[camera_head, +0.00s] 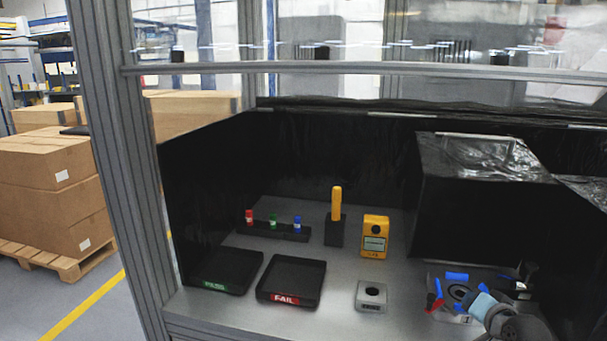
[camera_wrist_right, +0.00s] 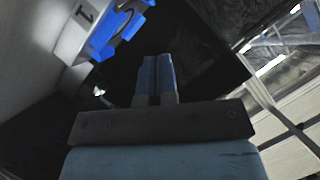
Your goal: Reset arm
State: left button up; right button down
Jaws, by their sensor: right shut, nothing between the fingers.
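My right gripper (camera_head: 483,303) is at the lower right of the head view, close to a grey fixture with blue parts (camera_head: 457,277). In the right wrist view its two blue-grey fingers (camera_wrist_right: 156,68) are together with nothing between them. Part of a grey block with a "1" mark and blue pieces (camera_wrist_right: 108,32) shows at the upper left there, apart from the fingers. My left gripper is not in view.
On the grey bench stand a PASS tray (camera_head: 212,286), a FAIL tray (camera_head: 270,296), a rack with red, green and blue items (camera_head: 265,231), a yellow-handled tool (camera_head: 336,203), a yellow meter (camera_head: 375,237) and a small grey block (camera_head: 371,296). A black box (camera_head: 450,215) overhangs the right side.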

jog(key=s+a+f+n+g, duration=0.25)
jog(key=s+f, duration=0.25)
jog(key=s, duration=0.4)
jog(key=s+a+f+n+g, duration=0.2)
jog(key=s+a+f, duration=0.2)
jog(key=s, duration=0.4)
jog(key=s+a+f+n+g, duration=0.1)
jog(key=s+a+n+g, duration=0.15)
jog(key=s, duration=0.85)
jog(key=s+a+f+n+g, duration=0.1)
jog(key=s+a+n+g, duration=0.15)
jog(key=s, duration=0.75)
jog(key=w+a+f+t+y, duration=0.1)
jog(key=w+a+f+t, duration=0.2)
jog(key=f, duration=0.4)
jog(key=w+a+f+t+y, duration=0.1)
jog(key=w+a+f+t, duration=0.2)
jog(key=f, duration=0.3)
jog(key=shift+a+f+n+t, duration=0.35)
jog(key=shift+a+t, duration=0.05)
jog(key=shift+t, duration=0.05)
